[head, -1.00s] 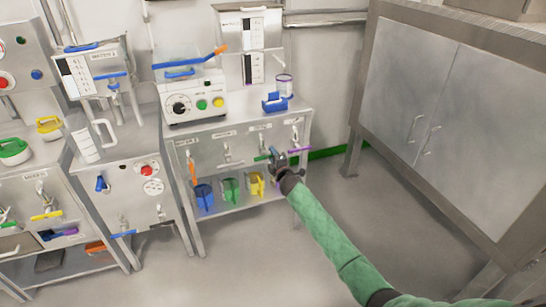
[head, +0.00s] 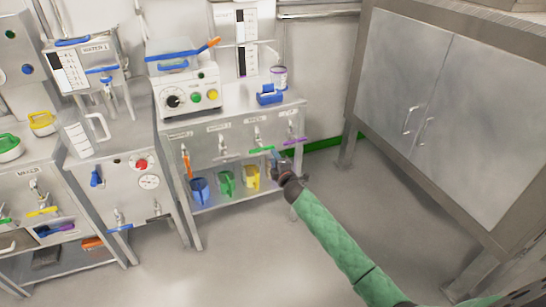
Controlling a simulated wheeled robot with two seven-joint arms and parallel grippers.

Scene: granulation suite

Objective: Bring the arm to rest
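My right arm, in a green sleeve, reaches in from the lower right. Its gripper (head: 277,161) is at the front of the steel dispensing bench (head: 236,138), just below and right of a valve with a green handle (head: 261,150). The green handle looks level, and a small gap seems to lie between it and the gripper. The fingers are small and dark here, so I cannot tell whether they are open. I see nothing hanging from them. My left gripper is out of view.
A purple-handled valve (head: 294,140) is close on the right. Blue (head: 200,190), green (head: 226,182) and yellow (head: 251,178) jugs stand on the shelf below. A steel cabinet (head: 405,120) stands at right. The floor (head: 240,260) in front is clear.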

